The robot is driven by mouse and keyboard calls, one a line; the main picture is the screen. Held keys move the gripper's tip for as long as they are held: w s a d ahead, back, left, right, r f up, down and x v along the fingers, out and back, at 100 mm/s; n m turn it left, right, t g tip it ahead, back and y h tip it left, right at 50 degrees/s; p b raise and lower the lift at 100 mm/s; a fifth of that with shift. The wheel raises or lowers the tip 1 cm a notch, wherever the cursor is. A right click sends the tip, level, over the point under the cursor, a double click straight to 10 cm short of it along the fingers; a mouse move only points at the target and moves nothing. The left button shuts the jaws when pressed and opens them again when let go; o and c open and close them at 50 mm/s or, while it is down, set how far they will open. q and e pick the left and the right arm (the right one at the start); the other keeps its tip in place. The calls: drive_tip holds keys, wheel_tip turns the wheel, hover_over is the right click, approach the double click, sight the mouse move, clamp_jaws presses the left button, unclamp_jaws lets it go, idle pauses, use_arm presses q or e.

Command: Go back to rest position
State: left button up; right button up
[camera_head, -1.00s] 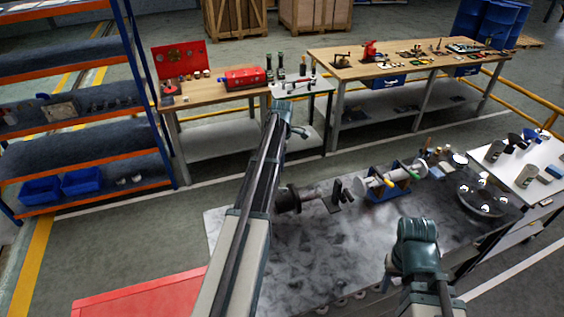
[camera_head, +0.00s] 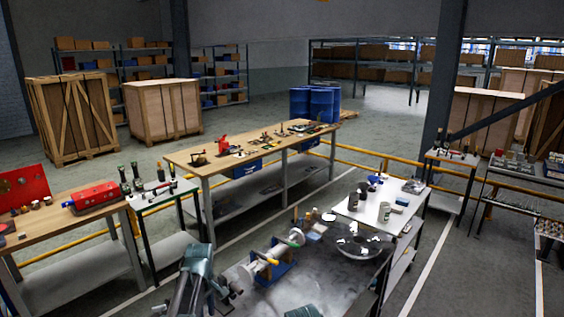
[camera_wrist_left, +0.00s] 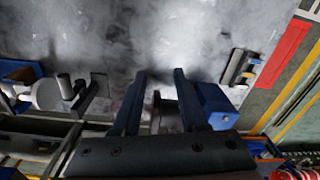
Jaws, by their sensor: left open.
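My left gripper (camera_wrist_left: 160,78) shows in the left wrist view with its two dark fingers spread apart. Nothing is held between the fingers. They hang over the worn grey top of the work table (camera_wrist_left: 150,40), apart from the parts lying on it. In the head view my left arm comes in at the bottom, left of the blue fixture (camera_head: 276,273), and its fingers cannot be made out. Only a small tip of my right arm shows at the bottom edge of the head view; its gripper is not seen.
A round metal tray (camera_head: 358,243) sits at the work table's far right end. A white side table (camera_head: 375,211) with cups stands beyond it. Wooden benches with tools stand at left and behind. A red strip (camera_wrist_left: 284,55) shows at right in the wrist view.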

use_arm(q)
drive_tip(key=s+d+f+m+b, duration=0.5)
drive_tip(key=s+d+f+m, duration=0.1)
drive_tip(key=s+d+m, duration=0.2)
drive_tip(key=s+d+f+m+b, duration=0.5)
drive_tip(key=s+d+m, duration=0.3)
drive_tip(key=s, duration=0.4)
drive_tip(key=shift+d+f+y, duration=0.4)
drive_tip(key=shift+d+f, duration=0.2)
drive_tip(key=shift+d, duration=0.25)
use_arm(e)
wheel_tip(320, 180, down, 12)
drive_tip(key=shift+f, duration=0.15)
drive_tip(key=shift+a, duration=0.1)
